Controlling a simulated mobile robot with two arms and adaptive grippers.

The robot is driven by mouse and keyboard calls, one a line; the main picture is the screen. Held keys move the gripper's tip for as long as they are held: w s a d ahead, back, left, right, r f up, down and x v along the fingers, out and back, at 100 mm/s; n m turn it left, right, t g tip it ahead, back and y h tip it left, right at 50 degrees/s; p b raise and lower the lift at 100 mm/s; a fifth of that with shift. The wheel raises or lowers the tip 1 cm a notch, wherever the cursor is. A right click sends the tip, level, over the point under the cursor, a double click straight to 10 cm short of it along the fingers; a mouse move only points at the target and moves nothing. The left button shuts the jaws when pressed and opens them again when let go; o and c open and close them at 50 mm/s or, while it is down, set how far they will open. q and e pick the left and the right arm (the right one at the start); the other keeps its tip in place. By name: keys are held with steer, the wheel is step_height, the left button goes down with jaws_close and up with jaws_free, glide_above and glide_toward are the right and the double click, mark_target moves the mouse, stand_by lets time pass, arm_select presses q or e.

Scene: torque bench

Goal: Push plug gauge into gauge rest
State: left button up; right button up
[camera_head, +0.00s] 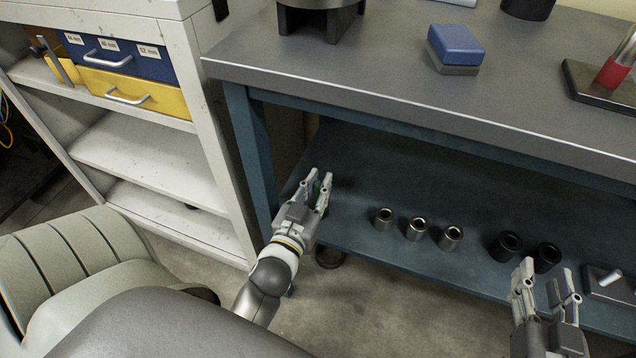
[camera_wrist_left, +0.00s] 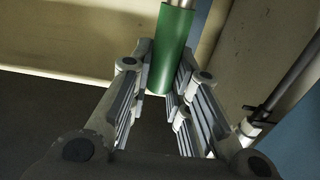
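A dark plate (camera_head: 583,88) on the bench top at right carries a tilted red-banded metal piece (camera_head: 612,72). I cannot tell whether this plate is the gauge rest.
The lower shelf (camera_head: 405,180) holds several metal and black sleeves (camera_head: 417,229) and a block with a metal pin (camera_head: 607,288). A blue bench leg (camera_head: 252,150) stands left of my left gripper. A blue-grey block (camera_head: 455,48) lies on the bench top. A white cabinet (camera_head: 215,130) stands left.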

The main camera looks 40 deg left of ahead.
arm_select(q)
steer(key=o, duration=0.4)
steer(key=shift+w+d+r+n, duration=0.1)
steer(key=shift+n, duration=0.2)
steer(key=shift+o, duration=0.2)
steer(key=v, duration=0.8)
steer(key=x, duration=0.8)
steer(key=shift+r, duration=0.1)
